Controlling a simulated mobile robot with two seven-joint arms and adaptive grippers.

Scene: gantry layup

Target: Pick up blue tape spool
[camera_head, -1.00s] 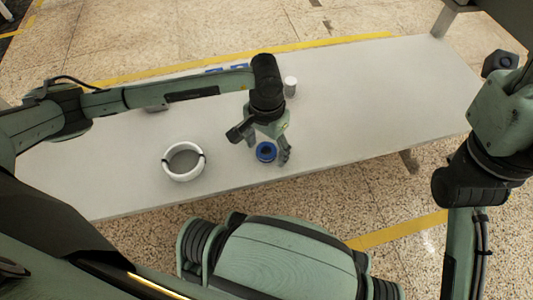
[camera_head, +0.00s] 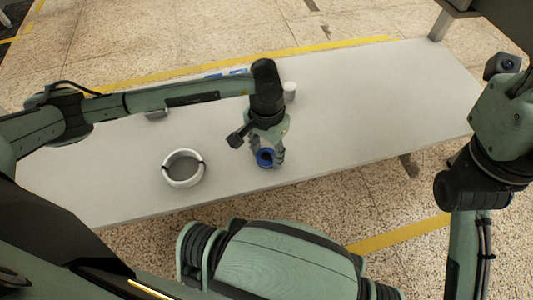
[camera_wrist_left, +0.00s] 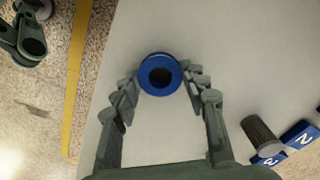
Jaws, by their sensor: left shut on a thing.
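The blue tape spool (camera_head: 265,158) is a small blue ring with a dark centre, near the front edge of the white table. My left gripper (camera_head: 267,156) is shut on it, with a finger on each side. In the left wrist view the spool (camera_wrist_left: 160,75) sits between the fingertips of my left gripper (camera_wrist_left: 160,85). I cannot tell whether the spool is lifted off the table.
A white-topped cylinder (camera_head: 290,91) stands behind the gripper. Blue numbered markers (camera_wrist_left: 299,134) lie near it. The table's right half is clear.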

